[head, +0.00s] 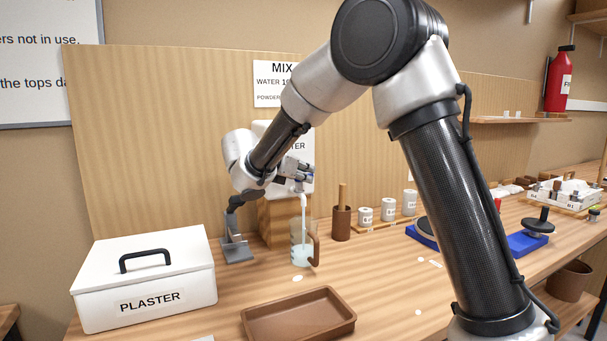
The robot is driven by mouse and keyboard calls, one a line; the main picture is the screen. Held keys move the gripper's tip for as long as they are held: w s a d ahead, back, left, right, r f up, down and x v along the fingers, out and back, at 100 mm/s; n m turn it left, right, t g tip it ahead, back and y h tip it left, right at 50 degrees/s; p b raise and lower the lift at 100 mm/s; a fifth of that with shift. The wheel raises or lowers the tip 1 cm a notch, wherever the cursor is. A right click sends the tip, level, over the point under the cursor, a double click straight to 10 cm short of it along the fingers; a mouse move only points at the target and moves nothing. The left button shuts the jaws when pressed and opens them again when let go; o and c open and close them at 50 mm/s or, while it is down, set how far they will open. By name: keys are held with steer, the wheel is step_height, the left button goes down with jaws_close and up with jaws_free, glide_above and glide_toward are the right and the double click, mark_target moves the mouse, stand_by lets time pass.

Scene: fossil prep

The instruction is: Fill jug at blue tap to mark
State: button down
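A clear jug (293,237) with a brown handle stands on the bench under the tap on a white water container (268,129). A pale stream (303,218) runs down into the jug, and pale blue water (301,257) lies in its lower part. The fill mark is too small to make out. My gripper (301,176) is up at the tap, above the jug. The arm's end hides most of the tap, and I cannot tell whether the fingers are open or shut, or touching the tap.
A white plaster box (190,262) stands at the left and an empty brown tray (299,316) at the front. A brown pot (341,224) and several white tins (388,210) stand right of the jug. Blue trays (526,243) lie farther right.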

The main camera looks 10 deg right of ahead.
steer(key=shift+m+g+h, duration=0.5)
steer(key=shift+m+g, duration=0.5)
steer(key=shift+g, duration=0.1)
steer(key=m+g, duration=0.1)
steer(key=g, duration=0.1)
steer(key=m+g+h, duration=0.1)
steer(key=m, duration=0.1)
steer(key=shift+s+d+m+g+h, duration=0.15)
steer(key=shift+s+m+g+h, duration=0.15)
steer(key=shift+s+g, duration=0.1)
steer(key=c, duration=1.7)
jaws_free()
steer(key=v, duration=1.2)
steer(key=shift+r, duration=0.1)
